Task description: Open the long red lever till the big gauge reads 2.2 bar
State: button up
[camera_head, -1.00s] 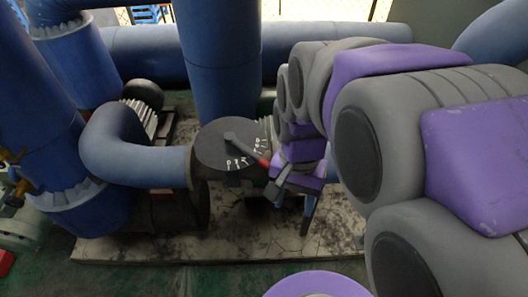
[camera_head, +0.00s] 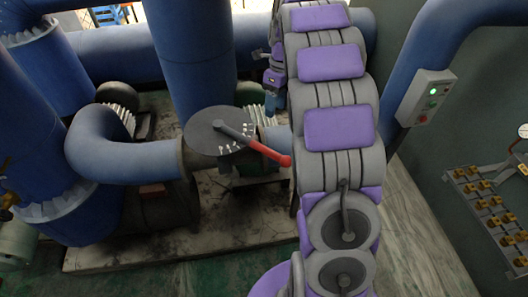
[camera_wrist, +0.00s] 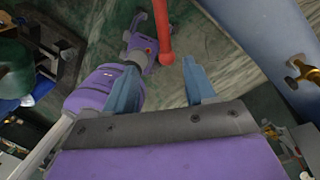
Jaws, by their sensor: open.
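The long red lever (camera_head: 268,153) extends right and toward me from the hub of a dark round plate with white marks (camera_head: 205,131). Its round red end shows clear of the gripper. My gripper (camera_head: 271,103) is beyond the lever in the head view, partly hidden by my arm. In the wrist view, my gripper (camera_wrist: 160,68) has two blue fingers spread apart and empty. The lever's red end (camera_wrist: 166,57) shows between the fingertips in the picture, apart from both fingers. No large gauge with a readable needle is in view.
Thick blue pipes (camera_head: 190,50) stand behind and left of the plate. A grey box with a green light (camera_head: 426,98) is on the right pipe. A panel of yellow fittings (camera_head: 490,207) is on the right wall. A white gauge (camera_head: 523,131) is cut off at the edge.

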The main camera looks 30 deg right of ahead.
jog(key=b, duration=0.2)
send_over(270, 150)
jog(key=f, duration=1)
jog(key=shift+w+d, duration=0.35)
jog(key=f, duration=0.5)
jog(key=shift+s+f+b, duration=0.25)
jog(key=shift+f+b, duration=0.15)
jog(key=shift+d+f, duration=0.1)
jog(key=shift+f, duration=0.5)
jog(key=shift+a+f, duration=0.1)
jog(key=shift+a, duration=0.45)
jog(key=shift+d, duration=0.3)
jog(key=c, duration=0.7)
jog(key=shift+a, duration=0.1)
grip_shut()
